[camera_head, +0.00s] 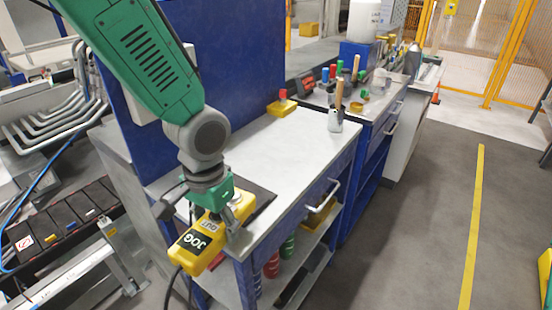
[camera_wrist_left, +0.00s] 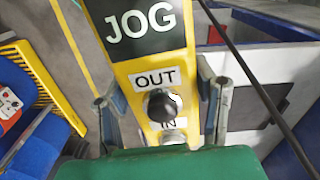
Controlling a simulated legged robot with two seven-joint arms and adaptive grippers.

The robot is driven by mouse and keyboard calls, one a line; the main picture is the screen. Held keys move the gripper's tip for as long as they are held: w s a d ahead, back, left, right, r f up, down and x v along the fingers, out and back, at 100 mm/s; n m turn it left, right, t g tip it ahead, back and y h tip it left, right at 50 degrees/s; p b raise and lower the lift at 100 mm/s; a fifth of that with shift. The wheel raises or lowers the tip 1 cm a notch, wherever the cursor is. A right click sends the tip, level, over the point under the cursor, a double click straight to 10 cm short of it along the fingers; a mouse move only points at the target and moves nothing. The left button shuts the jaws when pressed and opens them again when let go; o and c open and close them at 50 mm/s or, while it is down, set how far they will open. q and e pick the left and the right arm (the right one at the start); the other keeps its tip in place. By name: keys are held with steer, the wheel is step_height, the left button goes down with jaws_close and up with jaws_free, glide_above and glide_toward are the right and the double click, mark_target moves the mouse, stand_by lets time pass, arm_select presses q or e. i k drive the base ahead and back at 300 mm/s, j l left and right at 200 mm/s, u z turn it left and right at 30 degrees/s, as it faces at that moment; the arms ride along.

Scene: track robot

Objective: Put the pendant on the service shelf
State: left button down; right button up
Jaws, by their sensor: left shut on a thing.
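The pendant (camera_head: 197,250) is a yellow box with a black JOG label and OUT and IN markings. My left gripper (camera_head: 226,212) is shut on it and holds it tilted at the front left corner of the workbench. In the left wrist view the pendant (camera_wrist_left: 150,75) stands between the two fingers of my left gripper (camera_wrist_left: 162,105), with a dark knob between OUT and IN. The bench has a light grey top (camera_head: 280,150) and an open lower shelf (camera_head: 318,258) under its drawer. Which surface is the service shelf, I cannot tell for sure. My right gripper is not in view.
A dark flat pad (camera_head: 262,203) lies on the bench beside my gripper. A yellow block with a red top (camera_head: 282,104) and a cup of tools (camera_head: 336,120) stand farther back. Red and green cylinders (camera_head: 272,265) occupy the lower shelf. The middle of the top is clear.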

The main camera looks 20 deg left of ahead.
mark_target(291, 162)
steer(key=i+u, duration=0.1)
steer(key=u, duration=0.25)
steer(key=l+u, duration=0.15)
steer(key=u, duration=0.2)
steer(key=i+l+u, duration=0.1)
steer(key=u, duration=0.25)
steer(key=i+l+u, duration=0.2)
steer(key=l, duration=0.3)
steer(key=i+l+u, duration=0.1)
steer(key=l+u, duration=0.15)
steer(key=l, duration=0.3)
steer(key=i+l+u, duration=0.2)
steer(key=l, duration=0.3)
steer(key=l+u, duration=0.2)
steer(key=l, duration=1.55)
